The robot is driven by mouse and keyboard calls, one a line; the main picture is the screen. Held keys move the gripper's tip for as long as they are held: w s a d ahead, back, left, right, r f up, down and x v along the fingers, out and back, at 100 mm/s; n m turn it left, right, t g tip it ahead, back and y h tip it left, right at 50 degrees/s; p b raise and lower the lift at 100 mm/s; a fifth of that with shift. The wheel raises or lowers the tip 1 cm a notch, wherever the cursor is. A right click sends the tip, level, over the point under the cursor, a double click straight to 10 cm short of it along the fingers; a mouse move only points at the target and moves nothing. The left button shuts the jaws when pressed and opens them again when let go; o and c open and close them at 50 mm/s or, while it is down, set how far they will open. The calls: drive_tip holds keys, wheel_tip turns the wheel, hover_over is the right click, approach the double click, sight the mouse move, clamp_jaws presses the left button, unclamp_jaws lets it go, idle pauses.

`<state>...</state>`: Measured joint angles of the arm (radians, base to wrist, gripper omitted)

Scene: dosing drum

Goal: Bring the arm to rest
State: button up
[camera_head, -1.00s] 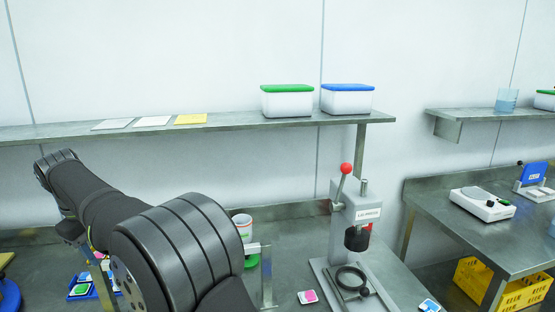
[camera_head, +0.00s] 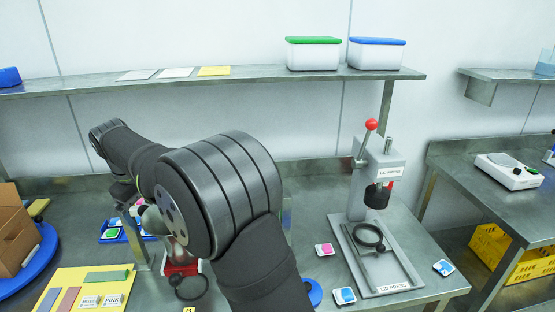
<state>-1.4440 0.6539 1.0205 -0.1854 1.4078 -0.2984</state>
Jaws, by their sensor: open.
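My arm (camera_head: 218,195) rises from the bottom middle, bends at a large dark ribbed joint and reaches left to a second bend (camera_head: 112,140). From there a dark wrist part (camera_head: 124,192) hangs down over the bench. My gripper's fingers cannot be made out; the arm hides the area right of the wrist. Partly behind the arm stands a device with a red base (camera_head: 182,269) and a dark ring in front.
A lid press (camera_head: 378,180) stands right of the arm. A yellow board (camera_head: 70,285), a blue tray (camera_head: 112,237) and a cardboard box (camera_head: 12,240) are at left. A shelf (camera_head: 240,78) with two lidded tubs runs behind.

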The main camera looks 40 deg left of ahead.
drive_tip(key=w+d+r+m+g+y, duration=0.1)
drive_tip(key=d+r+m+y, duration=0.1)
drive_tip(key=d+r+m, duration=0.4)
drive_tip(key=w+d+r+m+y, duration=0.25)
drive_tip(key=r+m, duration=0.25)
drive_tip(key=r, duration=0.3)
drive_tip(key=s+x, duration=0.1)
drive_tip(key=x, duration=0.8)
drive_tip(key=shift+d+f, duration=0.2)
drive_tip(key=shift+d, duration=0.2)
drive_tip(key=shift+w+h, duration=0.1)
drive_tip(key=shift+h, duration=0.15)
drive_tip(key=w+v, duration=0.1)
drive_tip(key=v, duration=0.9)
drive_tip(key=shift+s, duration=0.4)
